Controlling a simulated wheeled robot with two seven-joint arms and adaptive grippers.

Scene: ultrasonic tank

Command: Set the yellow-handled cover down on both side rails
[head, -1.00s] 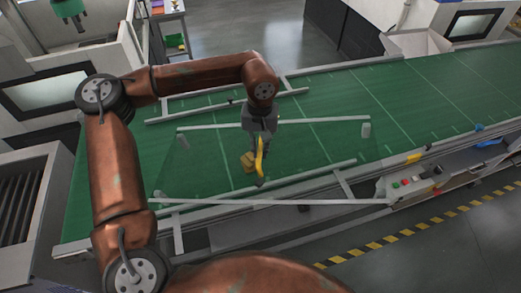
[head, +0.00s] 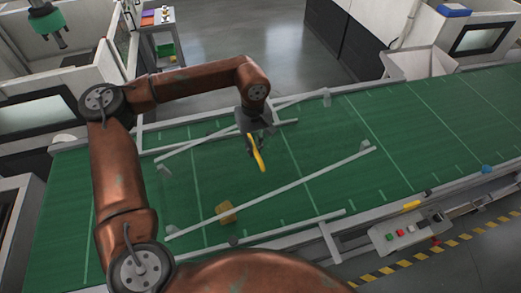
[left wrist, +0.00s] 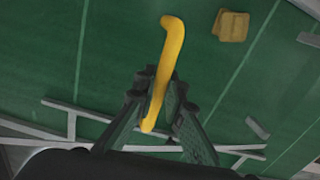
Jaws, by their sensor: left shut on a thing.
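The cover (head: 290,185) is a clear panel with pale bars along two edges and a yellow handle (head: 259,161). My left gripper (head: 252,142) is shut on the yellow handle, which also shows between the fingers in the left wrist view (left wrist: 170,55). The cover lies aslant over the green belt, its bars turned away from the line of the rails. The far side rail (head: 190,143) is crossed by the cover's far bar. The near side rail (head: 320,220) lies below the cover's near bar in the head view. The gap between cover and rails is unclear. My right gripper is out of view.
A yellow block (head: 226,213) lies on the green belt (head: 410,110) near the cover's near left corner. A control box (head: 412,232) with buttons stands at the belt's near edge. A blue item (head: 486,169) is at the near edge on the right. The belt right of the cover is clear.

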